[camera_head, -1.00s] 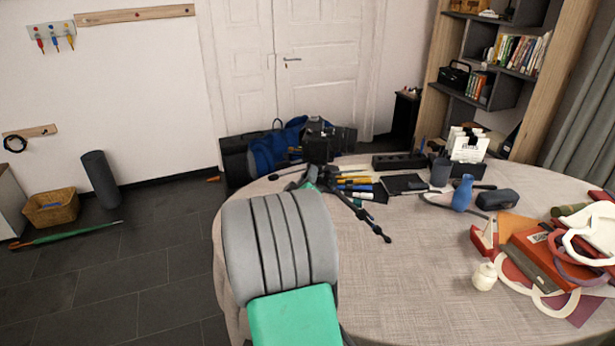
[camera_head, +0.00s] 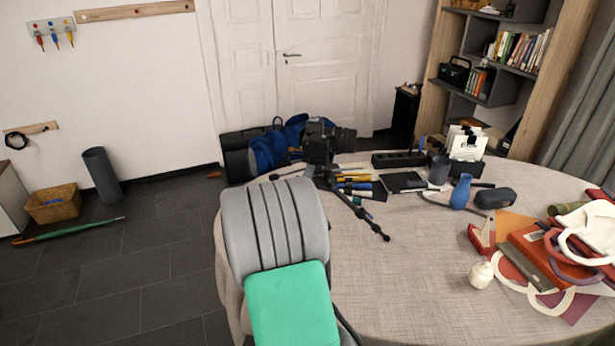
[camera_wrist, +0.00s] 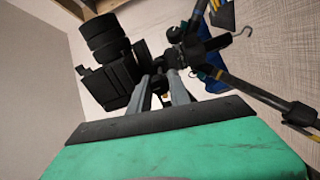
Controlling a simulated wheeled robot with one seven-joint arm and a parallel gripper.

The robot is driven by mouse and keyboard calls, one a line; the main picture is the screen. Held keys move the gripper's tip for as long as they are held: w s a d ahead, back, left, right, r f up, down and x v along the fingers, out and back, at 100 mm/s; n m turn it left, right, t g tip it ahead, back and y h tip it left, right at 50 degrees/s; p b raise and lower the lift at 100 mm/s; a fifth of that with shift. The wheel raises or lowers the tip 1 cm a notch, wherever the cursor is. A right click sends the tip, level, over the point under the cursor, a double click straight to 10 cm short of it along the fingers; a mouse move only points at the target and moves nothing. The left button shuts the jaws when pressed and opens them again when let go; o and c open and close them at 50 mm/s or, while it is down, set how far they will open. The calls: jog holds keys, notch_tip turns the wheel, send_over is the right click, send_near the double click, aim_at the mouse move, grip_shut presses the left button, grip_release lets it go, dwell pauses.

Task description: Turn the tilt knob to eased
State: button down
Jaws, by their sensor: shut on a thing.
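A black camera (camera_head: 320,142) with its lens to the right sits on a small black tripod (camera_head: 368,222) at the far left of the table. In the wrist view the camera (camera_wrist: 108,62) is at upper left and the tripod (camera_wrist: 250,92) spreads to the right. My gripper (camera_wrist: 161,84) reaches the tripod head just beside the camera. Its two grey fingers are shut on a small dark part there, which looks like the tilt knob. The knob is mostly hidden between the fingertips, and its setting cannot be read. In the head view my arm hides the gripper.
Pens and tools (camera_head: 355,185) lie close behind the tripod legs. A blue vase (camera_head: 461,192), a dark case (camera_head: 495,198) and a white candle-like object (camera_head: 481,274) stand farther right. The middle of the tablecloth (camera_head: 400,280) is clear.

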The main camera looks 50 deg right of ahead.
dwell(0.3)
jog(key=c, duration=1.2)
grip_release()
jog(key=shift+w, duration=0.1)
jog(key=shift+a, duration=0.1)
